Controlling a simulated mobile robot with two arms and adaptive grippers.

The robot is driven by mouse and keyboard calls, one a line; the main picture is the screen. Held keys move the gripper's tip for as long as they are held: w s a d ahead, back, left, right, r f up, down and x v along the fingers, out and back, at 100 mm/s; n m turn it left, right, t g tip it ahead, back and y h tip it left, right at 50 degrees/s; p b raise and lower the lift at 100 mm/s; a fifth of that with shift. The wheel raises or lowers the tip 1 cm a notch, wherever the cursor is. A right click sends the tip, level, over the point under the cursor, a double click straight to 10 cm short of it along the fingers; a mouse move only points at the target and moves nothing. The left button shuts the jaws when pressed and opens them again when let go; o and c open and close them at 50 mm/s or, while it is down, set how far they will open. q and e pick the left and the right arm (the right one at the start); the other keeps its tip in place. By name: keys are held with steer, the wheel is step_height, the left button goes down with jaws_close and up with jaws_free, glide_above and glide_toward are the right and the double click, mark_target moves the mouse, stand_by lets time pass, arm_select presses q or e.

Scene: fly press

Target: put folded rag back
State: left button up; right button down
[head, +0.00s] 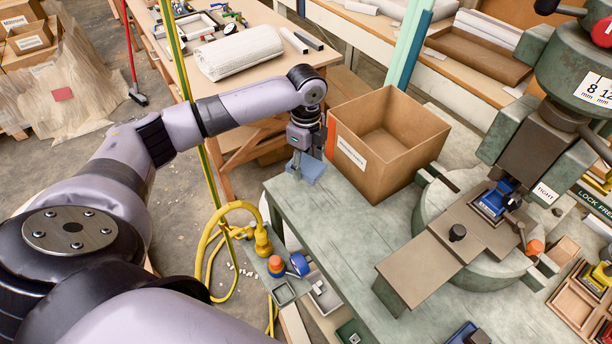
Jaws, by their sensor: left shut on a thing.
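My left gripper (299,154) points down at the left edge of the green-grey press table, just left of an open cardboard box. It is shut on a small flat blue-grey piece of cloth, the folded rag (312,170). The rag is at the table's back left corner; I cannot tell whether it touches the tabletop. The gripper covers part of the rag. My right gripper is not in view.
The open brown box (407,163) stands close right of the gripper. The fly press (520,130) fills the right side. A yellow hose (208,240) hangs at the table's left. The tabletop (335,235) in front of the box is clear.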

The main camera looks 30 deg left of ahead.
mark_target(306, 186)
arm_select(q)
steer(key=shift+f, duration=3)
steer(key=o, duration=1.1)
steer(key=shift+f, duration=0.1)
steer(key=shift+o, duration=0.2)
step_height(306, 186, up, 12)
steer(key=shift+r+b, duration=0.15)
steer(key=shift+b, duration=0.3)
